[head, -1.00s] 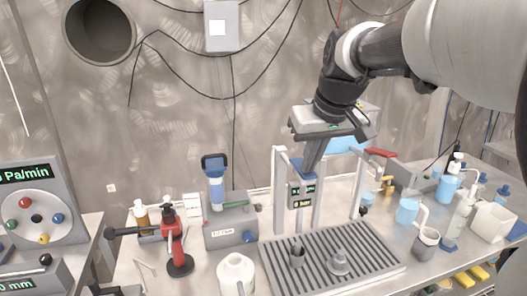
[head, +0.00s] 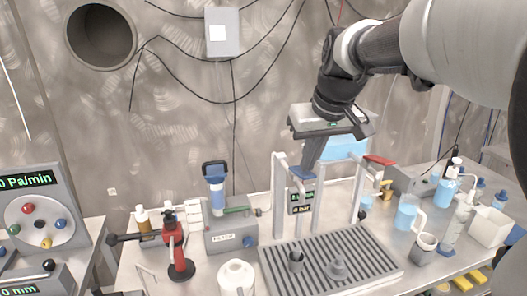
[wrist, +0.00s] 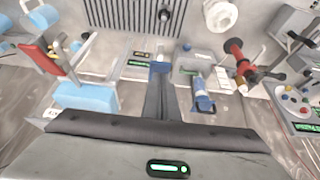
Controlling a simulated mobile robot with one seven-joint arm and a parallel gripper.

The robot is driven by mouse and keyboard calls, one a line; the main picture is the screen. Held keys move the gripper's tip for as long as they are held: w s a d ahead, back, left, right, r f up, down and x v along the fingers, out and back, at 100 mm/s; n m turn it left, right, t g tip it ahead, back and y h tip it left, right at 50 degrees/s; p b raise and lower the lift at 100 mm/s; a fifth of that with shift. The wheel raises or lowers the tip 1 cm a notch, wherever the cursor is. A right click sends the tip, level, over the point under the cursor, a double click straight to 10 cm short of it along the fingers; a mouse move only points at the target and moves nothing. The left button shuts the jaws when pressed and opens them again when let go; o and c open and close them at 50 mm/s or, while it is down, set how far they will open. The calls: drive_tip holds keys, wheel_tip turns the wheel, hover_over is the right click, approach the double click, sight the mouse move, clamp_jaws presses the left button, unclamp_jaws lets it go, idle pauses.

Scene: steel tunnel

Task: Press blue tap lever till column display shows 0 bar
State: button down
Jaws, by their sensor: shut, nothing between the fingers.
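The blue tap lever (head: 303,173) sits on top of the grey column of the middle tap, behind the drain tray. It also shows as a blue patch at the fingertips in the wrist view (wrist: 160,67). My gripper (head: 308,168) is shut and empty, pointing down with its tips at the lever; they look in contact, but the tips partly hide it. The column display (head: 301,209) below the lever has a green line and a yellow "bar" line; its digit is too small to read surely.
A slatted drain tray (head: 377,281) with two small metal pieces lies in front. A blue-topped filter (head: 215,185) and a red clamp stand (head: 177,255) are at left. A red lever (head: 379,160) is at right, with a blue-filled jug (head: 406,212) and bottles beyond.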

sight(306, 175)
drive_tip(key=r+p, duration=0.2)
drive_tip(key=r, duration=0.1)
drive_tip(key=r+p, duration=0.1)
drive_tip(key=shift+w+a+r, duration=0.1)
drive_tip(key=shift+w+r, duration=0.1)
drive_tip(key=shift+w, duration=0.15)
drive_tip(key=w+v, duration=0.1)
drive_tip(key=v, duration=0.7)
drive_tip(key=shift+r, duration=0.55)
